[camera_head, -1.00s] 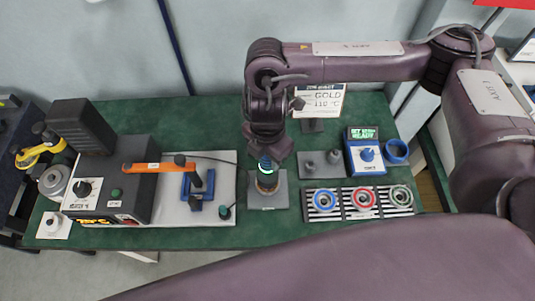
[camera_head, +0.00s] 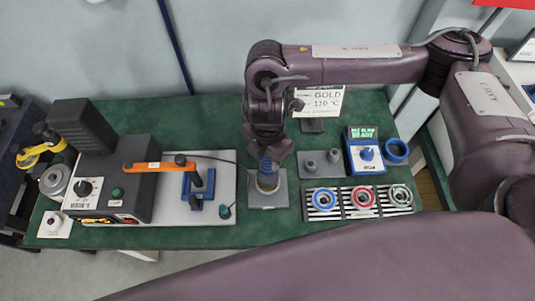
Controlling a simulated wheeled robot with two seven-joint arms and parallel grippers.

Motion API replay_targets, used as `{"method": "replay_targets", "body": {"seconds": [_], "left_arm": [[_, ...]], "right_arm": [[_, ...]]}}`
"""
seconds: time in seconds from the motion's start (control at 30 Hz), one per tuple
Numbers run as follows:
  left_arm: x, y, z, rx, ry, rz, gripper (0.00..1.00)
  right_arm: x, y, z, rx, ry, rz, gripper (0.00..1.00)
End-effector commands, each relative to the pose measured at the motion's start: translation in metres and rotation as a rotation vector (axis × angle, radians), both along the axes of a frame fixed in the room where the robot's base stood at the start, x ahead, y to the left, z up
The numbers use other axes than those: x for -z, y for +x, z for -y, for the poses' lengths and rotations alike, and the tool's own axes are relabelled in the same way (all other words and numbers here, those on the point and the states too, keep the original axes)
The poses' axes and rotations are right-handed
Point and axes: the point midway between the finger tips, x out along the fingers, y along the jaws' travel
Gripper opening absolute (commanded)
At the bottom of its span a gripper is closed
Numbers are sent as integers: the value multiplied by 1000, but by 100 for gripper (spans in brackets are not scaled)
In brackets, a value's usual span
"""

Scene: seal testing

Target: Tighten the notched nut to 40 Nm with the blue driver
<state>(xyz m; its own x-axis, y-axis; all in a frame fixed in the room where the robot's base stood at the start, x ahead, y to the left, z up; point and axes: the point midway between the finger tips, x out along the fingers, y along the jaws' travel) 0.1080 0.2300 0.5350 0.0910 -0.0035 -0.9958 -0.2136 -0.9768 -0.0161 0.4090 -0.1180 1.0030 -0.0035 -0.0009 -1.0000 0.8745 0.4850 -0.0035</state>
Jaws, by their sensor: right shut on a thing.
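My right gripper (camera_head: 266,153) points down above the grey square fixture (camera_head: 280,200) at the middle of the bench. It is shut on the blue driver (camera_head: 265,166), held about upright. The driver's lower end is over the round pale-tan part in the fixture (camera_head: 267,182). I cannot tell whether the driver touches it. The notched nut cannot be made out under the driver. The blue driver unit (camera_head: 366,168) at the right has a lit green display, whose lower line seems to read READY. My left gripper is not in view.
A blue ring stand (camera_head: 396,151) sits right of the unit. Blue, red and pale-green rings lie on a striped tray (camera_head: 343,210). An orange-handled tool (camera_head: 160,166) and dark machine (camera_head: 125,205) fill the left.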

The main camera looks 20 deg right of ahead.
Motion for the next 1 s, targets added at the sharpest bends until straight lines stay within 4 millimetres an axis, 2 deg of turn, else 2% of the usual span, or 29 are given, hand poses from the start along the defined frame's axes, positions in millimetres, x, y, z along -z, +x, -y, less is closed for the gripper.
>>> {"method": "replay_targets", "body": {"seconds": [0.67,0.7,1.0], "left_arm": [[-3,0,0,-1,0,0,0],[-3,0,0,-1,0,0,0],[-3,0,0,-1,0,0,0]], "right_arm": [[2,0,0,0,1,2,9],[2,0,0,0,1,2,4],[2,0,0,0,1,2,4]]}}
